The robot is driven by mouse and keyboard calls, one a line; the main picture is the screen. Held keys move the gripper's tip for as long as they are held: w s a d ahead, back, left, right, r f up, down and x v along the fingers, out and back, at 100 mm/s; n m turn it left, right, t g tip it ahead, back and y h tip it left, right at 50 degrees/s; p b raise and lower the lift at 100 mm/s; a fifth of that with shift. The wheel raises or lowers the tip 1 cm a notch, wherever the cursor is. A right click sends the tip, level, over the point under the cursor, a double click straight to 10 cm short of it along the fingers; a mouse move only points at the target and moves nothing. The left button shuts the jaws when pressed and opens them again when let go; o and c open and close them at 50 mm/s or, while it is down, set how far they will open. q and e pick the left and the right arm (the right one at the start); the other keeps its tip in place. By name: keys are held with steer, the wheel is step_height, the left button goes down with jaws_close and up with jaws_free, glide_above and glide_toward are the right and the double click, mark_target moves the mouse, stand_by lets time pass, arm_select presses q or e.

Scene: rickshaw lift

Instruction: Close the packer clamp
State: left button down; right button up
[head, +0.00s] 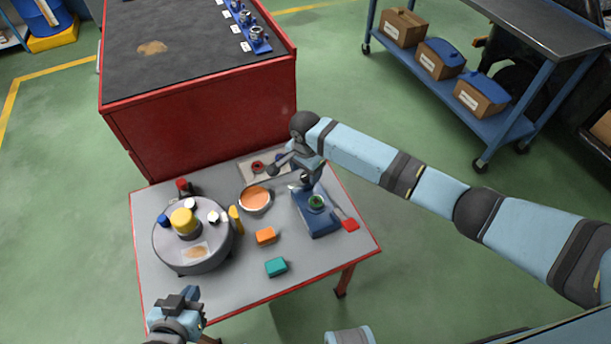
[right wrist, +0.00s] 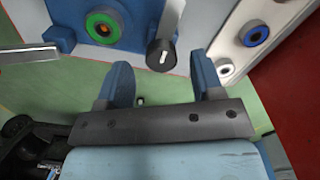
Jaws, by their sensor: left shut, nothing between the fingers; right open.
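A blue fixture (head: 318,212) with a green ring, which looks like the packer clamp, stands at the right of the grey table in the head view. In the right wrist view the blue fixture (right wrist: 66,22) is at upper left, with a dark round knob (right wrist: 161,58) beside it. My right gripper (right wrist: 163,74) is open; the knob is in front of the gap between its fingers, and I cannot tell whether they touch. In the head view my right arm's end partly hides the fixture's back. My left gripper (head: 180,303) is shut and empty at the table's front left.
A round grey turntable (head: 188,256) with several small parts, an orange-filled bowl (head: 255,199), an orange block (head: 266,236) and a teal block (head: 276,267) occupy the table. A red cabinet (head: 210,110) stands behind. The table's front right is clear.

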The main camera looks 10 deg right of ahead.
steer(key=shift+f, duration=0.95)
